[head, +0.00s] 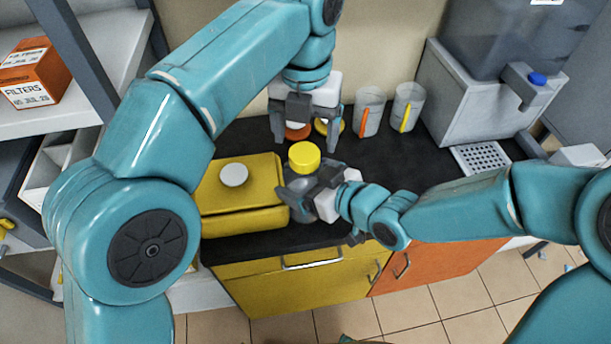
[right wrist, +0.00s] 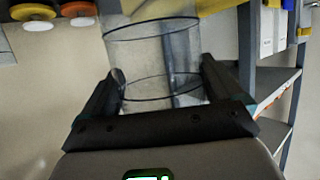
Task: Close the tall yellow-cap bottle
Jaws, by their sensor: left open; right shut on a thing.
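The tall bottle (head: 302,186) with clear, greyish walls stands on the black worktop beside the yellow box. Its yellow cap (head: 304,157) shows at its top; I cannot tell whether it is tight. My right gripper (head: 301,203) is shut on the bottle's body from the right. In the right wrist view the clear bottle (right wrist: 152,60) sits between the two fingers. My left gripper (head: 305,146) points down, open, its fingers to either side of and slightly above or behind the cap. I cannot tell whether they touch it.
A yellow box (head: 240,205) with a white round knob (head: 233,175) stands close left. An orange disc (head: 297,131) and a yellow disc (head: 328,127) show behind my left gripper. Two clear cups (head: 369,112) stand back right. A grey dispenser (head: 480,105) is further right.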

